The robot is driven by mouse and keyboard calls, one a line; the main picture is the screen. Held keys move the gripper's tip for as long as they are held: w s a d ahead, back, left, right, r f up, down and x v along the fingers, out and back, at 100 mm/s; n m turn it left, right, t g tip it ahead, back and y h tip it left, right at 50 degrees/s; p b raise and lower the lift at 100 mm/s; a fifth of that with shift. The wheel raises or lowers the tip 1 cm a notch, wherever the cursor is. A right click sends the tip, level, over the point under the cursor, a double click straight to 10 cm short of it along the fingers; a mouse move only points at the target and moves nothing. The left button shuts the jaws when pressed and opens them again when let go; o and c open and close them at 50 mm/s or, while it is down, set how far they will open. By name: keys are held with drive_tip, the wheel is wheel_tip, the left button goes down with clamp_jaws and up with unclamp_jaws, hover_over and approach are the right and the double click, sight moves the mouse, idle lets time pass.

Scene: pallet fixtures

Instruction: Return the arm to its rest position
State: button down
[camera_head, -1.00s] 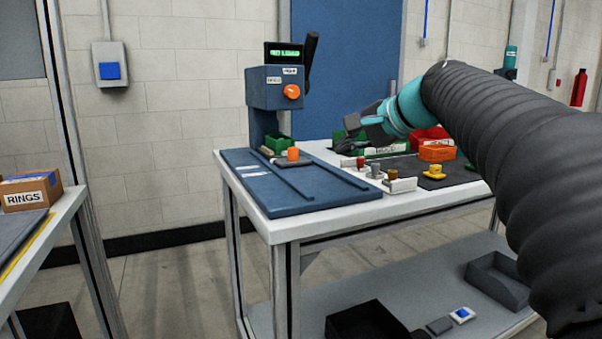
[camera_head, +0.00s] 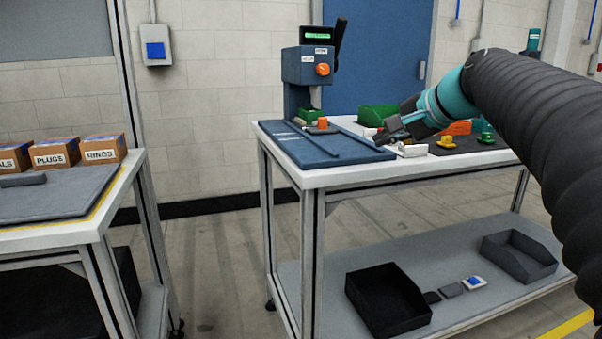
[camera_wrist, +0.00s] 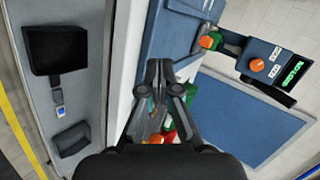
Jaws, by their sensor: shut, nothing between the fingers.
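My gripper (camera_head: 388,130) is at the end of my arm, above the right part of the white-topped workbench (camera_head: 345,178) in the head view. In the wrist view my gripper (camera_wrist: 165,72) shows its dark fingers closed together with nothing held. The arm reaches in from the right edge and slopes down to the left. The gripper hides some of the small parts on the bench behind it.
A press (camera_head: 308,72) stands on the bench behind a blue plate (camera_head: 320,148). Yellow parts (camera_head: 447,138) lie on a dark mat. Labelled boxes (camera_head: 56,152) stand on a left table. Floor between the tables is clear.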

drive_tip(key=s+d+f+n+g+h, duration=0.1)
drive_tip(key=s+f+n, duration=0.1)
drive_tip(key=s+f, duration=0.35)
drive_tip(key=s+d+f+n+g+h, duration=0.1)
drive_tip(key=s+f+g+h, duration=0.1)
drive_tip(key=f, duration=0.7)
drive_tip(key=s+a+f+n+h, duration=0.1)
drive_tip(key=s+f+n, duration=0.2)
drive_tip(key=s+f, duration=0.4)
drive_tip(key=s+a+f+n+g+h, duration=0.1)
drive_tip(key=s+f+n, duration=0.3)
drive_tip(key=s, duration=1.1)
drive_tip(key=shift+a+f+h, duration=0.3)
drive_tip(key=shift+f, duration=1.25)
